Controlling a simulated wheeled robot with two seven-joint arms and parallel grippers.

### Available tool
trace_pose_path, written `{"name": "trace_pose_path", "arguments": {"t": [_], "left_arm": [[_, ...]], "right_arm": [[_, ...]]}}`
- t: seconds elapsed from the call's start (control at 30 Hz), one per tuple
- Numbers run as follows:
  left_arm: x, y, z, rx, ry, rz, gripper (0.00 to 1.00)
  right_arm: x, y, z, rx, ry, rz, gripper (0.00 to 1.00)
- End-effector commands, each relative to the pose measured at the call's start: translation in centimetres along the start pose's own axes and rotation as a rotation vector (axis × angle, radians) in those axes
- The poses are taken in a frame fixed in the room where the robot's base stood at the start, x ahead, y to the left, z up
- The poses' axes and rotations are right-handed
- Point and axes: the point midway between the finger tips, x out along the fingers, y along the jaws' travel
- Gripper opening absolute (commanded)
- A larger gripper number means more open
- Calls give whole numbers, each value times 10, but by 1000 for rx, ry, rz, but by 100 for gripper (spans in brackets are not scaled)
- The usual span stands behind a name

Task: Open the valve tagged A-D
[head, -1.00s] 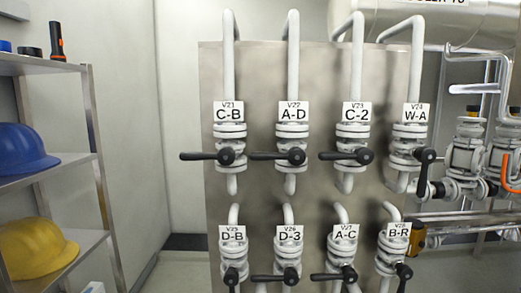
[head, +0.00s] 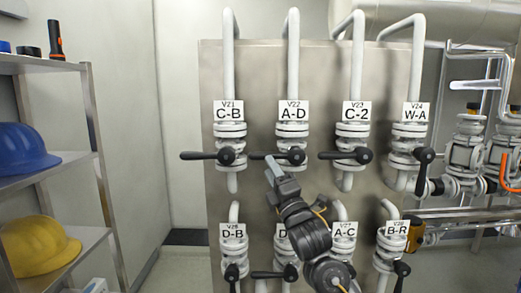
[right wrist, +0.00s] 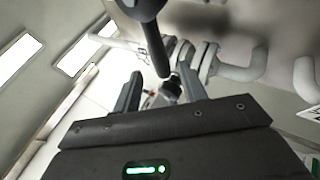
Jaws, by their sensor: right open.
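The A-D tag (head: 292,112) hangs on the second pipe of the upper row. Its valve (head: 292,133) is white, with a black lever (head: 262,156) pointing left, level, crosswise to the upright pipe. My right gripper (head: 273,168) is just below this lever and hides a little of the area under it. In the right wrist view a black lever (right wrist: 155,45) comes down from the top, its end between the two open fingertips (right wrist: 158,88). I cannot tell whether they touch it. My left gripper is not in view.
Neighbouring levers are close: C-B (head: 205,156) on the left, C-2 (head: 345,156) on the right. My right arm partly covers the D-3 valve in the lower row. A shelf (head: 70,160) with blue and yellow helmets stands at the left.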

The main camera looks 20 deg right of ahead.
Motion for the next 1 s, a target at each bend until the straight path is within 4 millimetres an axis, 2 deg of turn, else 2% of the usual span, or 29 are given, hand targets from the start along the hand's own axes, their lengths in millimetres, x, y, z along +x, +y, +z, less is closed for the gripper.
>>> {"name": "trace_pose_path", "arguments": {"t": [0.03, 0.2, 0.4, 0.57, 0.83, 1.0], "left_arm": [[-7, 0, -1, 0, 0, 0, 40], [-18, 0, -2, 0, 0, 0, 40], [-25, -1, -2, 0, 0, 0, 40], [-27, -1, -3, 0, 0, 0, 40], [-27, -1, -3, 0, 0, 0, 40], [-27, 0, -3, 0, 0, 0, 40]], "right_arm": [[13, 4, 1, 0, -1, 0, 42], [44, 3, 1, 1, -2, -2, 42], [69, 1, 0, 2, -1, -2, 42], [77, 0, 0, 1, -1, -1, 42], [77, 0, 0, 1, -1, -1, 42], [77, 0, 0, 1, -1, -1, 20]]}}
